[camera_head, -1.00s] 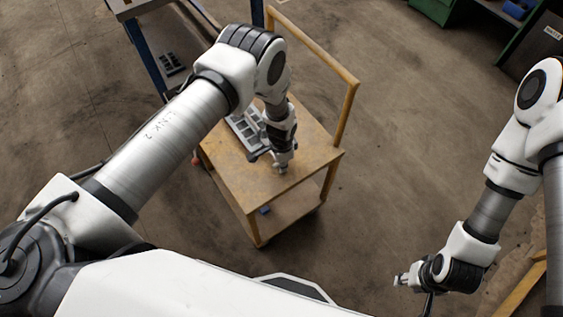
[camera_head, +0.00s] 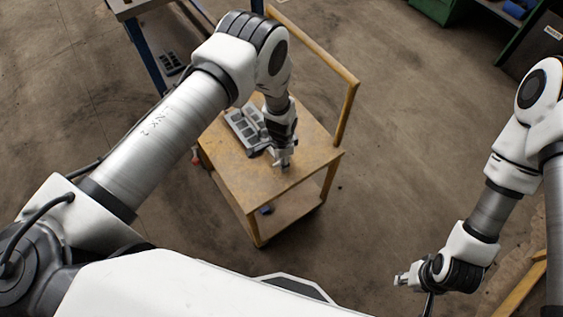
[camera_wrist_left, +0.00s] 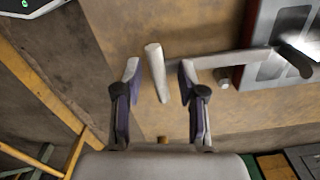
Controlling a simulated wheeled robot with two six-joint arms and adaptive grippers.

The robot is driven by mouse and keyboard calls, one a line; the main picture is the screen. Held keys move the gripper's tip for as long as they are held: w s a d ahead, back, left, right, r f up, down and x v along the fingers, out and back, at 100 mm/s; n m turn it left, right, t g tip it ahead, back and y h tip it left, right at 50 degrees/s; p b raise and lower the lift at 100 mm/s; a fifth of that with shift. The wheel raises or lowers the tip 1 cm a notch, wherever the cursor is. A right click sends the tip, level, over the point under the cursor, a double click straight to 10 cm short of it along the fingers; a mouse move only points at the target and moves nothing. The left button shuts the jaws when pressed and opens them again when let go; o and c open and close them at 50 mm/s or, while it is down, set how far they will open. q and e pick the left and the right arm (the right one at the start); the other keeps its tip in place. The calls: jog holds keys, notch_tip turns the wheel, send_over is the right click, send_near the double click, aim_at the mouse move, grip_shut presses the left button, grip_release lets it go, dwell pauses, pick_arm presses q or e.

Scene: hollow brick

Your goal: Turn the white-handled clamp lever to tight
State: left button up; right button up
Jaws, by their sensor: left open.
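The white lever handle (camera_wrist_left: 155,72) stands between the two fingers of my left gripper (camera_wrist_left: 158,95) in the left wrist view, with a gap on both sides. A grey lever bar (camera_wrist_left: 235,58) runs right from near the handle toward a dark knob on the grey panelled block (camera_wrist_left: 275,45). In the head view my left gripper (camera_head: 283,161) points down over the wooden cart beside the grey block (camera_head: 243,124); the handle is too small to tell there. My left gripper is open. My right gripper (camera_head: 403,279) is at lower right, far from the cart; its jaws are too small to judge.
The wooden cart top (camera_head: 240,175) has bare room in front of the block. The cart's push frame (camera_head: 345,110) rises at its right side. A blue-legged table (camera_head: 145,55) stands behind at upper left. The floor right of the cart is clear.

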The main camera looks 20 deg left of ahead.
pick_arm(q)
notch_tip(320, 180, up, 10)
dwell(0.6)
jog(key=s+a+n, duration=0.3)
jog(key=s, duration=0.6)
jog(key=s+a+f+n, duration=0.1)
jog(key=s+a+n, duration=0.2)
jog(key=s, duration=0.6)
jog(key=s+a+f+n, duration=0.1)
jog(key=s+a+n, duration=0.2)
jog(key=s, duration=0.6)
jog(key=shift+a+f+n, duration=0.2)
jog(key=shift+a+n, duration=0.15)
jog(key=shift+n, duration=0.35)
